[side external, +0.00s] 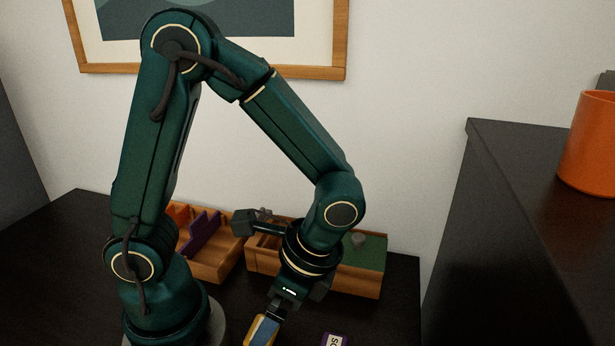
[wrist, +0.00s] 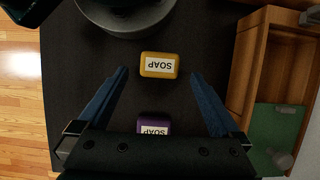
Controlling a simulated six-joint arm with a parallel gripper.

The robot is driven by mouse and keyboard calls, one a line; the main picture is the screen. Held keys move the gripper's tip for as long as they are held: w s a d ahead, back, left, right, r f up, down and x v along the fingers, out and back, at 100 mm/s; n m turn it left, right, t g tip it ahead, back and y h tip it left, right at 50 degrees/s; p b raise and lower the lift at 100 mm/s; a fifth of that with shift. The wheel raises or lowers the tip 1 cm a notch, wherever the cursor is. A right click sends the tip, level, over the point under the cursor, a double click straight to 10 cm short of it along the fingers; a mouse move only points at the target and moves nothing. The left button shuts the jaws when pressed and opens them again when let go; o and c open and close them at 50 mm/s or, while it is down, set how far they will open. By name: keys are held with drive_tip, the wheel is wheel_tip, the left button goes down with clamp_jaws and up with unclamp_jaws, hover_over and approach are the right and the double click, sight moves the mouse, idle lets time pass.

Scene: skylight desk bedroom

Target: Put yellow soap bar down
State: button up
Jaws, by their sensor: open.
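The yellow soap bar (wrist: 158,65) lies label up on the dark desk, between my fingertips in the wrist view, with a visible gap to each finger. My gripper (wrist: 158,72) is open, its two blue fingers spread to either side of the bar. In the side view my gripper (side external: 262,332) points down at the bottom edge, and its fingertips are cut off. A purple soap bar (wrist: 153,123) lies nearer the palm, partly hidden by the gripper body. It also shows at the bottom edge of the side view (side external: 335,341).
A wooden divided box (side external: 355,283) with a green compartment stands behind my gripper. A second wooden box (side external: 215,262) with orange and purple parts is left of it. A dark cabinet (side external: 510,240) with an orange mug (side external: 592,145) rises at the right.

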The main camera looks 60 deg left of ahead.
drive_tip(key=shift+w+d+r+n+t, duration=0.1)
drive_tip(key=shift+w+r+n+t, duration=0.2)
drive_tip(key=shift+r, duration=0.4)
wheel_tip(320, 180, up, 9)
drive_tip(key=w+a+n+t+h, duration=0.1)
drive_tip(key=w+n+t+h, duration=0.1)
drive_tip(key=n+t, duration=0.5)
drive_tip(key=shift+a+n+t+h, duration=0.4)
drive_tip(key=shift+n+h, duration=0.1)
drive_tip(key=shift+h, duration=0.1)
drive_tip(key=shift+r, duration=0.3)
drive_tip(key=shift+c, duration=1.2)
